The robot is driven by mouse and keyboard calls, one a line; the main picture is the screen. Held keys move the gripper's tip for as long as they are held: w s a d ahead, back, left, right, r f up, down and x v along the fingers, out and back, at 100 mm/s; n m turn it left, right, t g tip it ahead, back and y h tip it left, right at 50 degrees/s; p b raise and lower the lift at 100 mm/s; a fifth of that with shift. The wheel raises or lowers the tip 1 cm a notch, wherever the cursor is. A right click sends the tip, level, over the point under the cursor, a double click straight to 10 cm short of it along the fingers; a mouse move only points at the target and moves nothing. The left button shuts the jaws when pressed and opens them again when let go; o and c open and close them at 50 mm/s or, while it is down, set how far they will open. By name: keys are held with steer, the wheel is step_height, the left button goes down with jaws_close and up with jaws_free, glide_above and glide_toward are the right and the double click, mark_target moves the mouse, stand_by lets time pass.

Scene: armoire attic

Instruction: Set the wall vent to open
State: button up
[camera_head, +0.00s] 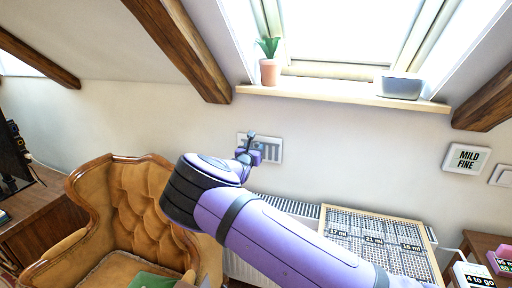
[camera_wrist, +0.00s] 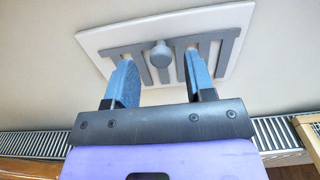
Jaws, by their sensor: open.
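The wall vent (camera_head: 270,149) is a white plate with grey slats on the pale wall, behind my gripper (camera_head: 249,152). In the wrist view the vent plate (camera_wrist: 101,38) is tilted, with dark grey bars and a round grey knob (camera_wrist: 161,54) near the middle of the bars. My gripper (camera_wrist: 160,62) is open, its two blue fingers pointing at the vent. The knob appears in the gap between the fingertips; whether it lies between them or just beyond, I cannot tell. My arm and gripper hide part of the vent in the head view.
A radiator (camera_head: 290,206) runs along the wall below the vent. A tufted tan armchair (camera_head: 136,195) stands at left. Above, a windowsill (camera_head: 335,98) holds a potted plant (camera_head: 269,70) and a grey container (camera_head: 399,87). A gridded board (camera_head: 376,238) is at lower right.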

mark_target(254, 142)
steer(key=shift+x, duration=1.25)
steer(key=shift+d, duration=0.1)
steer(key=shift+c, duration=0.4)
jaws_close()
steer(key=shift+w+a, duration=0.3)
steer(key=shift+a, duration=0.6)
steer(key=shift+o, duration=0.4)
jaws_free()
steer(key=v, duration=1)
steer(key=shift+s+a, duration=0.25)
steer(key=shift+s, duration=0.1)
